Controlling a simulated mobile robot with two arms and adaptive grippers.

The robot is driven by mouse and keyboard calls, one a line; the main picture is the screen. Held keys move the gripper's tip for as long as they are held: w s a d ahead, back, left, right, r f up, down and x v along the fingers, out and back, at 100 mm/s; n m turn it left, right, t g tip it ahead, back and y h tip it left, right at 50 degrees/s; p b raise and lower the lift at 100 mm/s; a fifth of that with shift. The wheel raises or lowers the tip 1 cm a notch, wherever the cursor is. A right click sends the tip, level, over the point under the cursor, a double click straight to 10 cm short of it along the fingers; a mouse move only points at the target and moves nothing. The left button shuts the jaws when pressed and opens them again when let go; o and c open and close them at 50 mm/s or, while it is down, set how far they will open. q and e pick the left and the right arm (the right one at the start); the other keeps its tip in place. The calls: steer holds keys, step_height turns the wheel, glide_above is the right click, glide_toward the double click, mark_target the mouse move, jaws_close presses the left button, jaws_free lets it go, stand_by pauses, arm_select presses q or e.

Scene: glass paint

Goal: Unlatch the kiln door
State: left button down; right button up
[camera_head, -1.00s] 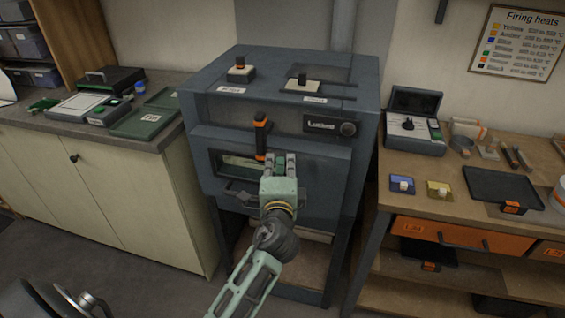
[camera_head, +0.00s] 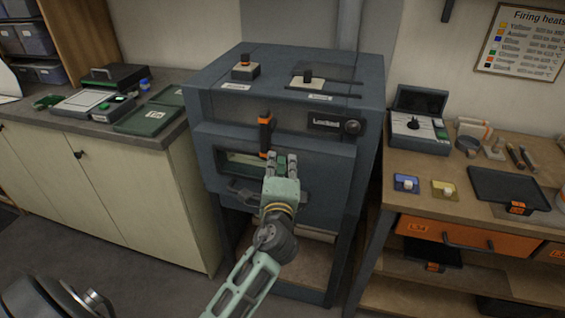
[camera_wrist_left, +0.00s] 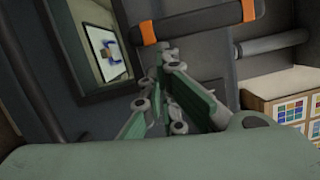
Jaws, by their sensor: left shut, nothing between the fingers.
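The kiln (camera_head: 325,170) is a dark blue-grey box on legs in the middle of the head view. Its latch handle (camera_head: 265,134), black with orange ends, stands upright on the front above the window. A small panel (camera_head: 325,122) beside it reads "Locked". My left gripper (camera_head: 281,160) is shut and empty, just below and right of the handle's lower end. In the left wrist view the handle (camera_wrist_left: 190,25) crosses the top, and the fingers (camera_wrist_left: 165,80) are apart from it. The kiln window (camera_wrist_left: 105,45) shows a white piece with coloured patches inside. My right gripper is not in view.
A wooden bench (camera_head: 390,188) at right holds a control box (camera_head: 418,135), two small coloured tiles and a black tray (camera_head: 508,186). A counter (camera_head: 90,135) at left carries green trays and devices. Switches stand on the kiln top.

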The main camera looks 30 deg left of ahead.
arm_select(q)
steer(key=shift+f, duration=0.1)
steer(key=m+t+h+b, duration=0.3)
steer(key=m+t, duration=0.1)
steer(key=m, duration=1.2)
glide_toward(252, 143)
steer(key=w, duration=0.4)
steer(key=shift+w+r, duration=0.3)
steer(key=shift+w, duration=0.05)
steer(key=shift+s+a+r+m+h, duration=0.1)
steer(key=shift+a+r+m+h, duration=0.15)
steer(key=shift+m, duration=0.55)
steer(key=shift+s+a+r+m+h, duration=0.15)
steer(key=shift+a+m, duration=0.2)
steer(key=shift+m, duration=0.45)
steer(key=shift+w, duration=0.1)
